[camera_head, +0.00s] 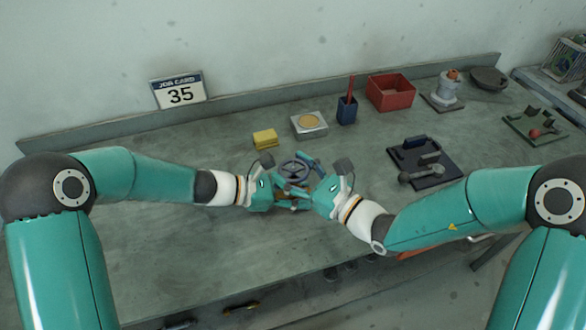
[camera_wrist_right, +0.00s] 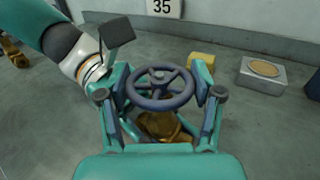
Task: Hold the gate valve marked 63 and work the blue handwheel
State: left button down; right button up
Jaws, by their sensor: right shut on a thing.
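The blue handwheel (camera_head: 294,169) sits on top of the gate valve between my two grippers, near the middle of the bench. In the right wrist view the handwheel (camera_wrist_right: 160,88) lies face up between the fingers of my right gripper (camera_wrist_right: 162,80), one at each side of its rim. The brass valve body (camera_wrist_right: 160,125) shows beneath it, partly hidden. My right gripper (camera_head: 306,183) is shut on the handwheel. My left gripper (camera_head: 276,190) reaches in low from the left at the valve body; its fingertips are mostly hidden. No number 63 is readable on the valve.
A job card (camera_head: 179,92) reading 35 stands at the back wall. Behind the valve are a yellow block (camera_head: 265,139), a box with a round tan top (camera_head: 309,123), a blue cup (camera_head: 347,110) and a red bin (camera_head: 390,92). A dark tool plate (camera_head: 425,162) lies to the right.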

jog(key=m+t+h, duration=0.2)
jog(key=shift+a+r+h, duration=0.1)
jog(key=shift+a+h, duration=0.05)
jog(key=shift+h, duration=0.15)
jog(key=shift+m+t+h, duration=0.4)
jog(key=shift+t, duration=0.1)
jog(key=o, duration=0.9)
jog(key=shift+o, duration=1.3)
jog(key=shift+d, duration=0.2)
